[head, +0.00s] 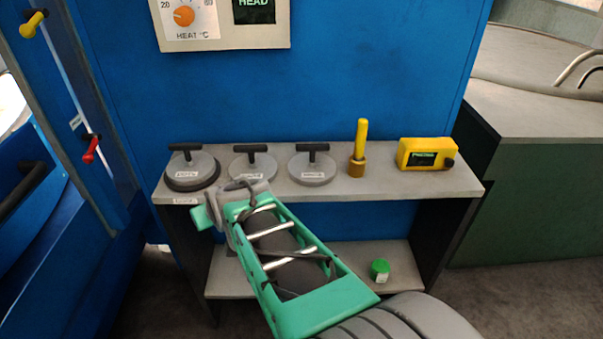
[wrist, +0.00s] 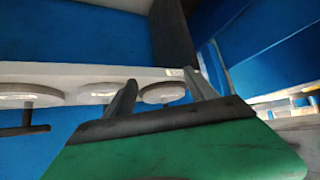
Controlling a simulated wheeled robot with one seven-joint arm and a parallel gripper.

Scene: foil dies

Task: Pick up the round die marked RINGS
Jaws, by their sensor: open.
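Three round grey dies with black T-handles stand in a row on the upper shelf: a left die (head: 192,170) on a dark round base, a middle die (head: 252,167) and a right die (head: 312,168). Each has a small white label, too small to read surely, so I cannot tell which is marked RINGS. My gripper (head: 243,186) is in front of the shelf edge, below the left and middle dies. In the wrist view my gripper (wrist: 160,79) has its fingers apart. One die (wrist: 162,93) shows between them, farther off, with nothing held.
The grey upper shelf (head: 400,185) also bears a yellow-handled tool (head: 360,145) and a yellow box (head: 425,153) at right. A green-topped jar (head: 380,270) stands on the lower shelf. A blue wall (head: 330,90) with a heat dial panel (head: 222,45) rises behind.

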